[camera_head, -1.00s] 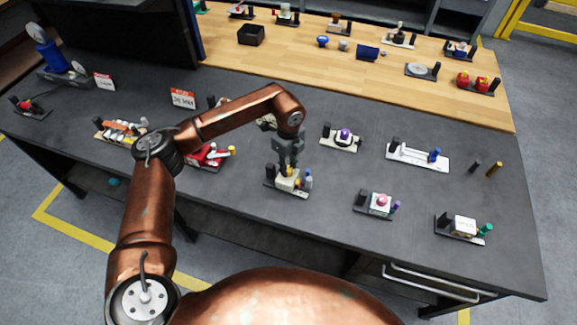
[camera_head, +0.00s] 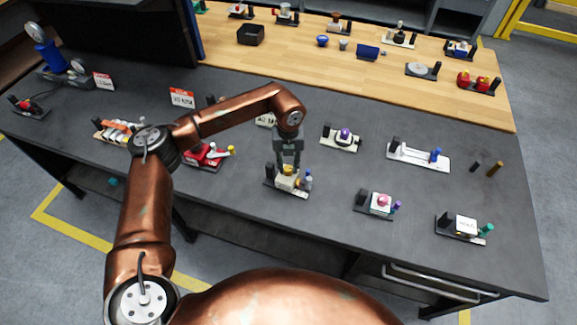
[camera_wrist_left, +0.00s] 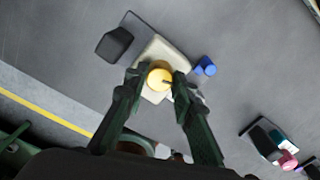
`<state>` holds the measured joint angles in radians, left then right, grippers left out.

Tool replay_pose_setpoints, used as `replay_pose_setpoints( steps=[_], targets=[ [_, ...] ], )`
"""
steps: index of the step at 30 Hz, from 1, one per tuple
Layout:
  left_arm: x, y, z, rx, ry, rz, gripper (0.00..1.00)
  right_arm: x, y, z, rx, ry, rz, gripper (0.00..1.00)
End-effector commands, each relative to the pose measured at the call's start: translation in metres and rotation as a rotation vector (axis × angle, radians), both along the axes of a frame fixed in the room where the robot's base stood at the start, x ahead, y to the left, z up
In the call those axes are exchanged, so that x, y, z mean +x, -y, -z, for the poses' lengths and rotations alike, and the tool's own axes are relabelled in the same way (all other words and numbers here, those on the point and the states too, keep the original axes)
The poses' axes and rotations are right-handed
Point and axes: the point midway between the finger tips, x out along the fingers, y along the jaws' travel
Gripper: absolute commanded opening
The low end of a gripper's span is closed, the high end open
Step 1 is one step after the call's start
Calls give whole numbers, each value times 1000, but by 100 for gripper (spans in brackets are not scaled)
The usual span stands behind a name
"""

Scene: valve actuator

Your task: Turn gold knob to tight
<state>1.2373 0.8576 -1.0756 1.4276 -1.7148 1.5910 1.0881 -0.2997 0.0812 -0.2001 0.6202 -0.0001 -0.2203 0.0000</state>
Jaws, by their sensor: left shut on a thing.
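The gold knob (camera_wrist_left: 158,79) is round and sits on a cream block (camera_wrist_left: 158,52) in the left wrist view. In the head view the cream unit (camera_head: 287,183) stands on a dark base near the front middle of the dark table. My left gripper (camera_wrist_left: 158,83) reaches down from above with its two fingers on either side of the knob, shut on it. In the head view the left gripper (camera_head: 287,166) hides most of the knob. A mark on the knob is too small to read. My right gripper is not in view.
A blue peg (camera_wrist_left: 205,66) stands close beside the cream block. A pink-knobbed unit (camera_head: 380,203) is to the right, a red unit (camera_head: 205,156) to the left and a purple-knobbed unit (camera_head: 342,137) behind. Bare dark tabletop lies between them.

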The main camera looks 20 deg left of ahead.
Motion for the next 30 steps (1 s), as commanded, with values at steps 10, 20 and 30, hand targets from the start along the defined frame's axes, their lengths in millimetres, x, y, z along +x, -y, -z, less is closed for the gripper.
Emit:
replay_pose_setpoints(
  steps=[10,20,30],
  targets=[
    [0,0,1,1,0,328,0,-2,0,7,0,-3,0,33],
    [0,0,1,0,-1,641,0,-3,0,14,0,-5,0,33],
    [0,0,1,1,0,964,0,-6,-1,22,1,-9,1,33]
  ],
)
